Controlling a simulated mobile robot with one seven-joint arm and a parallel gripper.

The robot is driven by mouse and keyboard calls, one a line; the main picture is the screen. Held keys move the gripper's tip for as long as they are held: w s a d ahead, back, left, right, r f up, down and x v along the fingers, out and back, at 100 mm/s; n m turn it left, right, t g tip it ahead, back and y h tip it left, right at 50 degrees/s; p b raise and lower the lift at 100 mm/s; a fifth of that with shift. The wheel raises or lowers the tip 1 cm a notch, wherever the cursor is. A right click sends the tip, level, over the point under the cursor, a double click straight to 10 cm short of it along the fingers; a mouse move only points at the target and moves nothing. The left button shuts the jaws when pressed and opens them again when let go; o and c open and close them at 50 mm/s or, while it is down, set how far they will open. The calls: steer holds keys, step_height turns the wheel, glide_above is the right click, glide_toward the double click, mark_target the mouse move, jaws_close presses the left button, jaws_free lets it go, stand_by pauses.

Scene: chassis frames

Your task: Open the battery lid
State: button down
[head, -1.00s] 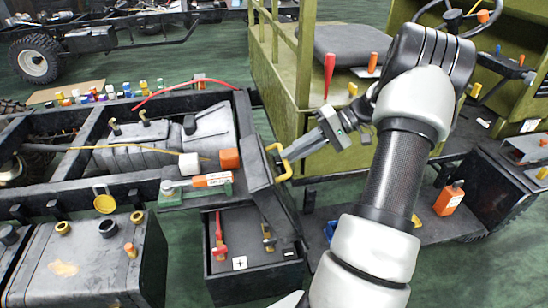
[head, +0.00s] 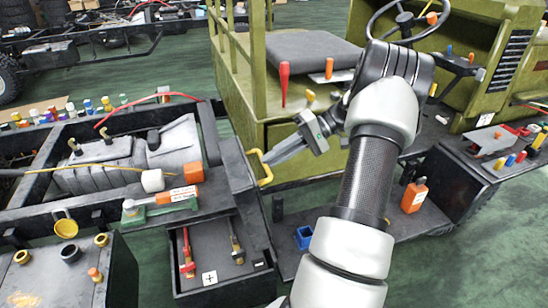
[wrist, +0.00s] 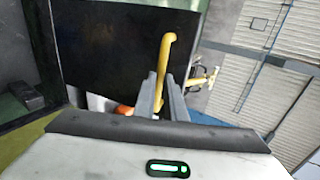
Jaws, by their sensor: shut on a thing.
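The battery lid (head: 238,178) is a dark flat panel standing raised on the right side of the open battery box (head: 240,284). Inside the box show a red terminal and a brass-coloured terminal, with a plus mark. A yellow handle (head: 264,170) is fixed on the lid's right face. My gripper (head: 272,160) is shut on this handle, coming from the right. In the wrist view the lid (wrist: 105,55) fills the upper left, and the yellow handle (wrist: 164,58) stands between my fingers (wrist: 163,100). The exact contact is hard to see.
A green tool with an orange label (head: 165,202) lies on the frame beside the lid. The olive cab (head: 235,80) stands behind my gripper. An orange bottle (head: 414,195) and a blue open container (head: 304,237) stand on the dark platform to the right.

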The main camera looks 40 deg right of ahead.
steer(key=c, duration=1.8)
jaws_free()
steer(key=shift+s+d+f, duration=0.1)
steer(key=shift+d+f, duration=0.05)
steer(key=shift+f, duration=0.3)
steer(key=shift+r, duration=0.1)
steer(key=shift+p+v, duration=1.2)
steer(key=shift+v, duration=7.5)
steer(key=shift+r, duration=0.1)
